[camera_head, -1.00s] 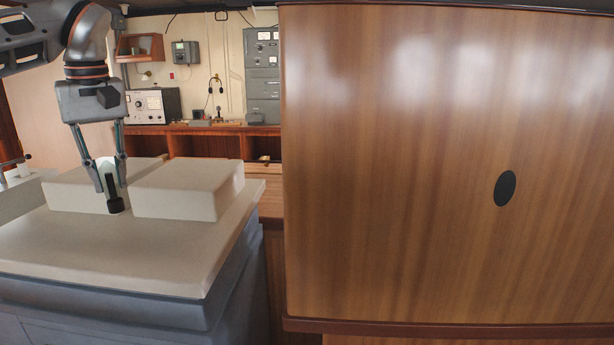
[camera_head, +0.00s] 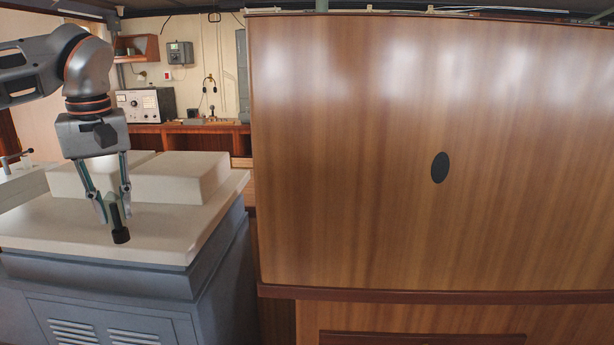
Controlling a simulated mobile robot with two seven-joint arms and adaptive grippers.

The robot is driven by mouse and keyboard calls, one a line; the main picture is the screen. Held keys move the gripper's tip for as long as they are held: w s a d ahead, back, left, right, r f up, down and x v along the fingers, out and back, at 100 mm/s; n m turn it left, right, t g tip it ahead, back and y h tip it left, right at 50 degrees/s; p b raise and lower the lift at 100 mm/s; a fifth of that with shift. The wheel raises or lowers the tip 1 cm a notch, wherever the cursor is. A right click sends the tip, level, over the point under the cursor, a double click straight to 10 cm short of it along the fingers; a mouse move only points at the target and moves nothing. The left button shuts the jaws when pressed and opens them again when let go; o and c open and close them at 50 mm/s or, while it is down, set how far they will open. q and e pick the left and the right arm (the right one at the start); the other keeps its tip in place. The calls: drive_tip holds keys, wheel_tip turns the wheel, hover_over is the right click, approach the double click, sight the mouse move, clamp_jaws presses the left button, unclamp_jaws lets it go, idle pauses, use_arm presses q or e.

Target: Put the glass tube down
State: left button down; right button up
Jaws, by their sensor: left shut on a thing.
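My left gripper (camera_head: 114,212) is at the left of the head view, pointing down over a cream-topped console (camera_head: 185,228). Its two fingers are shut on the glass tube. The tube's dark lower part (camera_head: 119,222) hangs below the fingertips, slightly tilted, with a wider black end at the bottom. A pale upper part shows faintly between the fingers. Whether the black end touches the console top or is just above it, I cannot tell. My right gripper is not in view.
Two raised cream blocks (camera_head: 182,180) stand on the console behind the gripper. A large wooden panel (camera_head: 400,180) with a dark oval fills the right. A wooden desk (camera_head: 180,138) with a radio set (camera_head: 146,104) is at the back. The console's front top is bare.

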use_arm(q)
drive_tip(key=s+d+f+m, duration=0.2)
drive_tip(key=s+d+f, duration=0.1)
drive_tip(key=f, duration=0.5)
drive_tip(key=s+d+f+m, duration=0.2)
drive_tip(key=s+d+f, duration=0.2)
drive_tip(key=f, duration=0.5)
drive_tip(key=s+d+f+m, duration=0.2)
drive_tip(key=s+d+f, duration=0.1)
drive_tip(key=f, duration=0.5)
drive_tip(key=shift+s+d+f+m+h, duration=0.35)
drive_tip(key=shift+s+m+h, duration=0.05)
drive_tip(key=shift+s, duration=0.05)
drive_tip(key=shift+d, duration=0.1)
